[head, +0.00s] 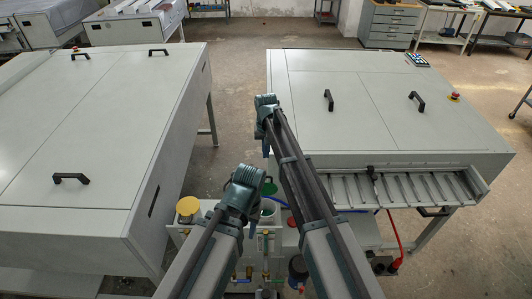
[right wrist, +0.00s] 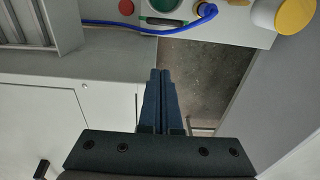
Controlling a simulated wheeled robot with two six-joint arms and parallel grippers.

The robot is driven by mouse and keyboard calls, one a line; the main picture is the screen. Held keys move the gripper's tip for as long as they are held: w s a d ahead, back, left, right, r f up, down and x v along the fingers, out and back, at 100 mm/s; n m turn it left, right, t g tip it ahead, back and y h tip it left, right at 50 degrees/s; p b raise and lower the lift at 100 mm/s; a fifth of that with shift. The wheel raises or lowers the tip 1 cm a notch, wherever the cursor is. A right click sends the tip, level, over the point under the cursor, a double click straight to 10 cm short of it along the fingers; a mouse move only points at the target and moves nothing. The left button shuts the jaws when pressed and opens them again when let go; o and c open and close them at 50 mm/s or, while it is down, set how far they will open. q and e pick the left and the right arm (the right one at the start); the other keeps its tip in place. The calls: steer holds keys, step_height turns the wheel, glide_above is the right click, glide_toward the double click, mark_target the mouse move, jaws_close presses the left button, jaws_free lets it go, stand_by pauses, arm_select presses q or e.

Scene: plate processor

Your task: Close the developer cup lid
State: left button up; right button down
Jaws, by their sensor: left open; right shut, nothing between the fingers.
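An open cup (head: 267,209) sits on the small stand between the two machines. Its green lid (head: 270,187) appears raised at the cup's far side, partly hidden by my arms. Green also shows beside the cup's dark opening in the right wrist view (right wrist: 159,20). No readable label shows which cup is the developer cup. My left gripper (head: 245,174) is over the stand, just left of the green lid; its fingertips are hard to see. My right gripper (head: 265,102) is farther out, beyond the cups, shut and empty; its closed fingers show in the right wrist view (right wrist: 160,73).
A yellow-capped cup (head: 188,206) stands left of the open cup, and a red cap (head: 292,222) is to its right. A blue hose (right wrist: 160,27) runs along the stand's edge. The left machine (head: 100,110) and right machine (head: 385,105) flank a floor gap.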

steer(key=s+f+b, duration=0.3)
steer(key=f, duration=0.2)
steer(key=shift+s+b, duration=0.35)
steer(key=shift+b, duration=0.05)
